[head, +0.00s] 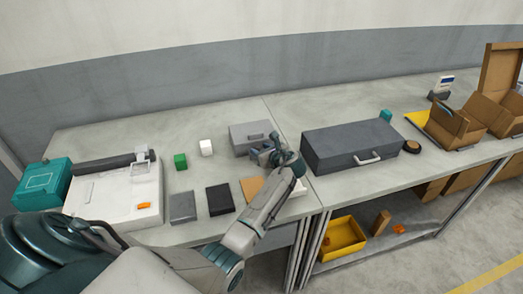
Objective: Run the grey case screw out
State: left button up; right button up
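A small light-grey case (249,133) with a handle on its upper face lies near the back of the left table, beside the gap between the tables. My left gripper (262,155) is in front of the case's front right corner and overlaps it in the picture. I cannot tell whether it touches the case, or whether its fingers are open or shut. No screw can be made out. A larger dark-grey case (350,145) with a pale front handle lies shut on the right table. My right gripper is not in view.
A white machine (115,200) and a teal box (42,184) stand at the left. Green (180,161) and white (206,147) blocks and dark flat pieces (220,199) lie nearby. Cardboard boxes (452,127) stand at the right. A yellow bin (343,239) sits below.

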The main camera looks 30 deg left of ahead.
pick_arm(q)
jog(key=b+v, duration=0.2)
jog(key=v, duration=0.8)
jog(key=shift+d+f, duration=0.1)
jog(key=shift+f, duration=0.05)
jog(key=shift+s+d+r, duration=0.2)
jog(key=shift+d, duration=0.05)
